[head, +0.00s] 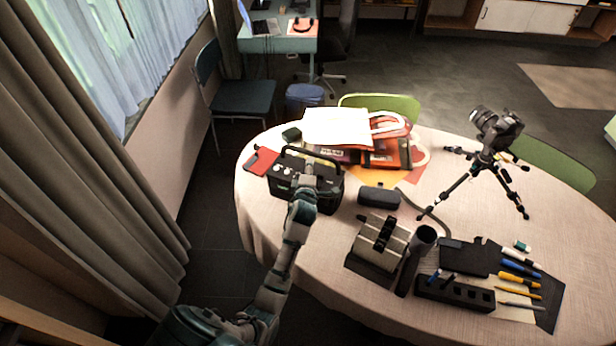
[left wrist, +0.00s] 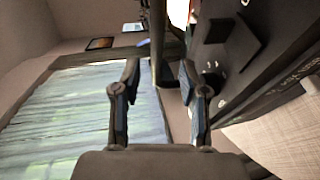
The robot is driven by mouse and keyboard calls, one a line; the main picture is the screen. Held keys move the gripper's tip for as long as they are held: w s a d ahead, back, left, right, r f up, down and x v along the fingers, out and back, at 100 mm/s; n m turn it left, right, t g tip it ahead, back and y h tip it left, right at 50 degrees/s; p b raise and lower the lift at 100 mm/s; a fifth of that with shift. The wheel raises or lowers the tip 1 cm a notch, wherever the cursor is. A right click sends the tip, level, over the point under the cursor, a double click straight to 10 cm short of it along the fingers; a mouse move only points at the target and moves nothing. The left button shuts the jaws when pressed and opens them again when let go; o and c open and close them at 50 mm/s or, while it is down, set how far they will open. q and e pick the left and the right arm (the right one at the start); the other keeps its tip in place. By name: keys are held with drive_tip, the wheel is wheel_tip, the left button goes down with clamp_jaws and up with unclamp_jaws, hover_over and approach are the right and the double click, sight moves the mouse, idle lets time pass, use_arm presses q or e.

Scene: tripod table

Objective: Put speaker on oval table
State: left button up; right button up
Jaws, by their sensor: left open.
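The speaker (head: 283,186), a black box with a top carrying handle and pale round knobs, stands upright on the left part of the oval table (head: 330,238). My left gripper (head: 308,174) is at the speaker's near side, by the handle, and covers part of its front. In the left wrist view my left gripper (left wrist: 160,74) has its two fingers spread. The dark handle bar (left wrist: 160,45) shows between the fingers, and I see no closed grip on it. The speaker's dark face (left wrist: 232,50) fills the right of that view. My right gripper is not in view.
A red item (head: 262,161) lies left of the speaker, papers and bags (head: 340,128) behind it. A black case (head: 379,197), a metal-sided device (head: 382,243) and a dark cylinder (head: 420,247) stand to the right. A camera tripod (head: 485,168) stands farther right. Curtains (head: 75,130) hang at left.

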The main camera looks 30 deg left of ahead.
use_arm(q)
drive_tip(key=v, duration=0.6)
drive_tip(key=shift+s, duration=0.15)
